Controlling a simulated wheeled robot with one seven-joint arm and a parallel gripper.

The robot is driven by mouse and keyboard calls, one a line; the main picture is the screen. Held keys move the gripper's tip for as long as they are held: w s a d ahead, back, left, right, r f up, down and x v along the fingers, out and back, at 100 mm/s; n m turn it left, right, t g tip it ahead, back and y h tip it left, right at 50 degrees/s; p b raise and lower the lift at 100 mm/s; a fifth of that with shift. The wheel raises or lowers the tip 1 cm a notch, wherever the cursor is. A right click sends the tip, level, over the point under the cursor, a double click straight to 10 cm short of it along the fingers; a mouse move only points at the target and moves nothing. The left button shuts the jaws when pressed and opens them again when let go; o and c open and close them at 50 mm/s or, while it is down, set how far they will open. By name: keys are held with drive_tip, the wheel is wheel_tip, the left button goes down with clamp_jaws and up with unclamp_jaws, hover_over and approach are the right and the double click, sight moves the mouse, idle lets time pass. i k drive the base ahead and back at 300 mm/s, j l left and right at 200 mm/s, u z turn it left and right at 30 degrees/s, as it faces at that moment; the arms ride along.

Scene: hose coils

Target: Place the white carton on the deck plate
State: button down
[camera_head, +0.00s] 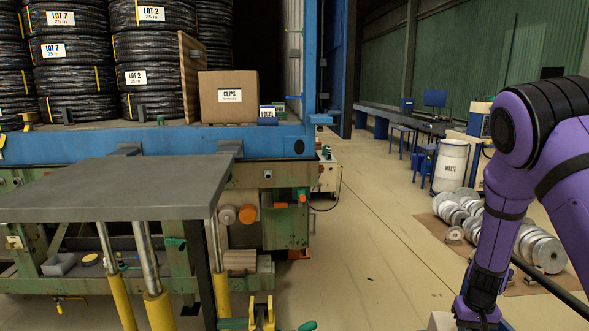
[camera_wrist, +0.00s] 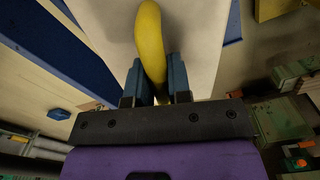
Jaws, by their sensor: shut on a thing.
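A white carton (camera_wrist: 200,40) fills the upper middle of the wrist view, with a yellow curved handle (camera_wrist: 151,35) across it. The blue fingers of my gripper (camera_wrist: 154,75) are shut on this yellow handle, one finger on each side. In the head view only a small pale piece of the carton (camera_head: 441,321) shows at the bottom edge, beside my purple arm; my fingers are out of that picture. A flat grey plate (camera_head: 120,190), seemingly the deck plate, is bare at the left of the head view, raised on yellow and silver posts.
Behind the plate, a blue-edged bench (camera_head: 190,145) holds stacked black hose coils (camera_head: 148,75), a wooden board (camera_head: 191,75) and a brown CLIPS box (camera_head: 228,98). A white waste drum (camera_head: 451,165) and metal discs (camera_head: 535,245) stand right. The middle floor is open.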

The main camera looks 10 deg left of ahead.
sight(75, 185)
drive_tip(key=k+j+u, duration=0.15)
drive_tip(key=k+u, duration=0.15)
drive_tip(key=k, duration=0.45)
drive_tip(key=j+u, duration=0.2)
drive_tip(key=u, duration=0.8)
drive_tip(key=i+j, duration=0.3)
drive_tip(key=i, duration=0.15)
drive_tip(key=i+j, duration=0.25)
drive_tip(key=i, duration=0.15)
drive_tip(key=i+j, duration=0.3)
drive_tip(key=i, duration=0.15)
drive_tip(key=u, duration=0.05)
